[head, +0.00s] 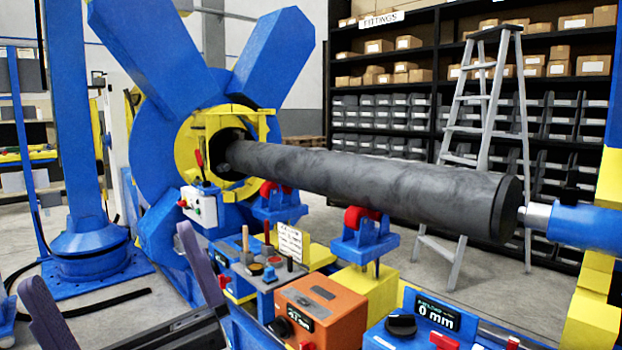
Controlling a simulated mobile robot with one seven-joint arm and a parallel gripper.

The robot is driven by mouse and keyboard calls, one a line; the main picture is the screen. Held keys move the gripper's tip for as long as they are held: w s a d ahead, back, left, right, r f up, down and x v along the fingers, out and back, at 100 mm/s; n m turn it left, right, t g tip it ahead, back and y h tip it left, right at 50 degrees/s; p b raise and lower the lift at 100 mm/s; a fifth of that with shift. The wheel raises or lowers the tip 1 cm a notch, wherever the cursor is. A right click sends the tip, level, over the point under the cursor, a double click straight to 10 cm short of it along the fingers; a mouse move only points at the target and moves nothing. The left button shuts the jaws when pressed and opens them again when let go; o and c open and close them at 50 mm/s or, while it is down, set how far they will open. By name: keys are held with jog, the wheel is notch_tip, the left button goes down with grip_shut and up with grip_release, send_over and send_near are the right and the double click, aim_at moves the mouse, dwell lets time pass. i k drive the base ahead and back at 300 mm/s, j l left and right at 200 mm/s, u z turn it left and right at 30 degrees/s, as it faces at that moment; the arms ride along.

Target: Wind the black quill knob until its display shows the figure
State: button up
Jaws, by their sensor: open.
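A black knob (400,325) sits on top of a blue box at the bottom right. Beside it a display (437,312) reads 0 mm; its small heading is too blurred to read. A second black knob (281,327) is on an orange box, beside a display (300,317) that seems to read -32 mm. I cannot read which is labelled quill. My gripper (106,255) is at the lower left, its two dark fingers wide apart and empty. It is well left of both knobs and touches neither.
A long dark cylinder (370,185) rests on red rollers, its right end close to a blue quill with a metal tip (537,216). A tool tray (262,272) and a small card (293,243) stand behind the orange box (345,312). Red levers (444,342) stick up by the knobs.

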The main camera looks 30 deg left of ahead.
aim_at(402, 325)
jog(key=i+j+z, duration=0.15)
jog(key=j, duration=0.2)
jog(key=i+j+z, duration=0.3)
jog(key=i+j, duration=0.15)
jog(key=j, duration=0.35)
